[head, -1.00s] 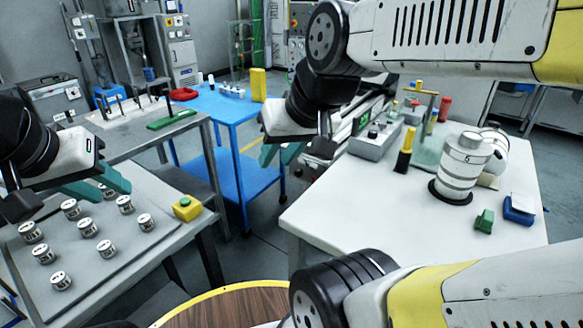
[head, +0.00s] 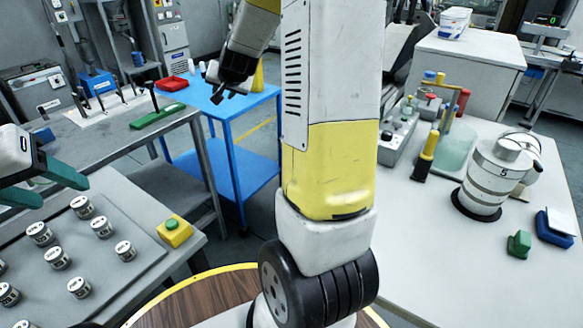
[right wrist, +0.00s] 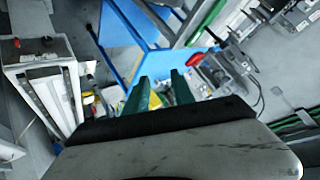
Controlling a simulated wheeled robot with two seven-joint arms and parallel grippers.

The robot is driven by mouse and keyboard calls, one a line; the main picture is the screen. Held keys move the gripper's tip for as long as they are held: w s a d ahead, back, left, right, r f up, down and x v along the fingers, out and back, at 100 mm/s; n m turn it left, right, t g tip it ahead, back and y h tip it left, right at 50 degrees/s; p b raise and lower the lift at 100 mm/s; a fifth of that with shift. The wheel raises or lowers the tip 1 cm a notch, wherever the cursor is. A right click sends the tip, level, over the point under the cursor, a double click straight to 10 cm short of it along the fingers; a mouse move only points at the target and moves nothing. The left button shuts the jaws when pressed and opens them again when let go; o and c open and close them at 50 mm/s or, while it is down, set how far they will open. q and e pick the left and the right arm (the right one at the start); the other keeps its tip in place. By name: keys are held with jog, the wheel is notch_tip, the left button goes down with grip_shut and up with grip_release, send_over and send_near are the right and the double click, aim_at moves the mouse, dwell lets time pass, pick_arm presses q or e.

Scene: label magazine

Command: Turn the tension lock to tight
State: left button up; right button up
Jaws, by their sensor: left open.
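I cannot pick out the tension lock for certain in either view. A grey box with knobs (head: 393,143) stands on the white table at right in the head view, with a yellow-and-black handle (head: 426,155) beside it. My left gripper (head: 62,190) is open and empty at the left edge, above the grey tray. My right arm rises through the middle of the head view, and its dark wrist end hangs over the blue table; its fingers are not clear there. In the right wrist view my right gripper (right wrist: 160,88) shows two green fingers apart, with nothing held.
Several labelled cylinders stand on the grey tray (head: 143,243), near a yellow block with a green button (head: 174,231). The blue table (head: 222,106) bears a red tray (head: 172,84). A striped white cylinder (head: 488,180) and green and blue blocks stand on the white table (head: 440,240).

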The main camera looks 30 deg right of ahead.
jog(key=w+d+f+m+h, duration=0.3)
jog(key=w+d+f+h, duration=0.15)
jog(key=d+f, duration=0.5)
jog(key=w+d+f+m+h, duration=0.25)
jog(key=w+d+f, duration=0.3)
jog(key=f, duration=0.75)
jog(key=s+d+f+m+g+h, duration=0.1)
jog(key=s+d+f+h, duration=0.35)
jog(key=s+f, duration=0.55)
jog(key=s+d+f+m+g+h, duration=0.1)
jog(key=s+d+f+h, duration=0.4)
jog(key=f, duration=0.9)
jog(key=s+x, duration=0.1)
jog(key=x, duration=0.6)
jog(key=shift+d+y, duration=0.35)
jog(key=shift+d, duration=0.35)
jog(key=shift+f, duration=0.1)
jog(key=shift+s, duration=0.1)
grip_shut()
